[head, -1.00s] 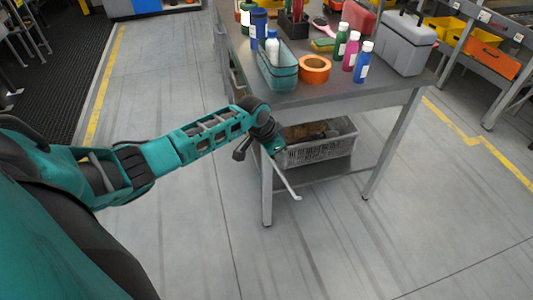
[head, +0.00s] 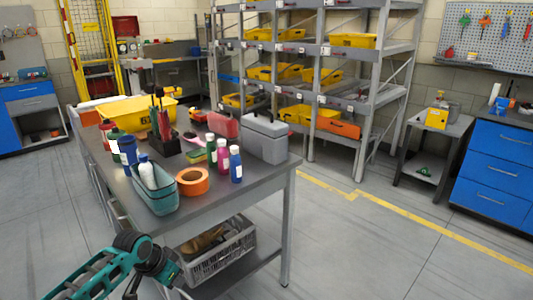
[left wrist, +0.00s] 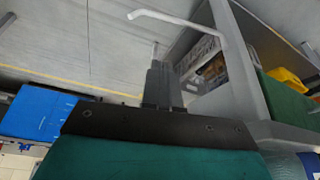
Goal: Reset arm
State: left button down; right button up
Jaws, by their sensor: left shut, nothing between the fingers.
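My left arm comes in from the bottom left of the head view, teal and black. My left gripper (head: 184,291) is at the lower edge of that view, in front of the near side of the grey workbench (head: 240,196). The left wrist view shows the gripper (left wrist: 157,60) shut, with nothing between its fingers. It points out over bare floor beside the bench frame. My right gripper is not in view.
A grey crate (head: 218,255) sits on the lower shelf. Shelving (head: 311,50) stands behind. The floor at right is clear.

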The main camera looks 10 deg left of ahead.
pick_arm(q)
jog(key=s+d+f+t, duration=0.2)
jog(key=s+d+f, duration=0.4)
jog(key=s+d, duration=0.1)
jog(key=s+d+r+n+t, duration=0.1)
jog(key=s+d+t, duration=0.1)
jog(key=s, duration=0.5)
jog(key=s+d+r+n+t, duration=0.1)
jog(key=s+r+t, duration=0.1)
jog(key=s, duration=0.6)
jog(key=shift+d+n+t, duration=0.3)
jog(key=shift+d+t, duration=0.1)
